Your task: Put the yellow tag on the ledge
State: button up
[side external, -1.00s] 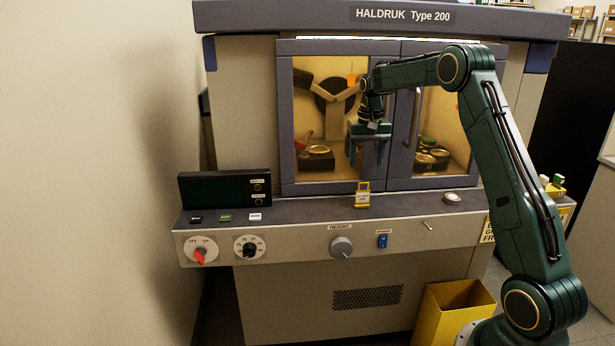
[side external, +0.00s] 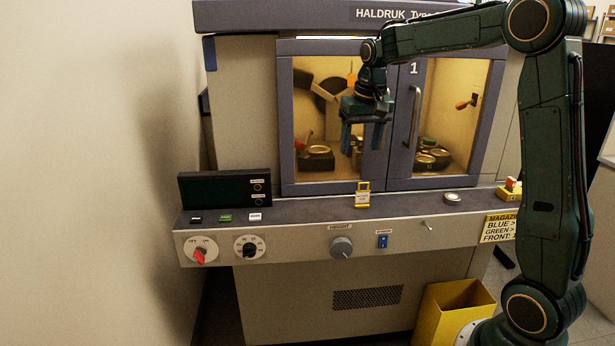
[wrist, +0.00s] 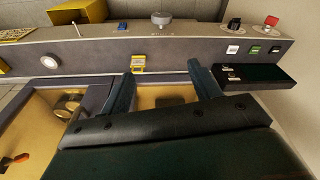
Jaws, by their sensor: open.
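The yellow tag (side external: 362,194) stands upright on the grey ledge (side external: 310,207) along the machine's front, near its middle. It carries a pale label with print too small to read. In the wrist view the tag (wrist: 138,64) shows beyond my gripper, close to the left finger in the picture. My gripper (side external: 362,146) is open and empty, its fingers pointing down in front of the cabinet doors, above the tag and apart from it. In the wrist view the two fingers of my gripper (wrist: 165,84) are spread wide.
A dark display box (side external: 225,189) stands at the ledge's left end. A round silver button (side external: 452,197) is right of the tag. A vertical door handle (side external: 413,117) is right of my gripper. A yellow bin (side external: 455,305) stands below. The ledge around the tag is clear.

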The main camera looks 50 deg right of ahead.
jog(key=s+a+r+n+t, duration=0.2)
jog(key=s+a+r+n, duration=0.15)
jog(key=s+a, duration=0.85)
jog(key=s+a+f+n+t, duration=0.1)
jog(key=s+a+f, duration=0.1)
jog(key=s, duration=0.3)
jog(key=s+a+f+n, duration=0.1)
jog(key=s+a+f, duration=0.1)
jog(key=s+a, duration=0.2)
jog(key=s, duration=0.2)
jog(key=shift+s+n+t+y, duration=0.3)
jog(key=shift+n+t+y, duration=0.05)
jog(key=shift+t+y, duration=0.05)
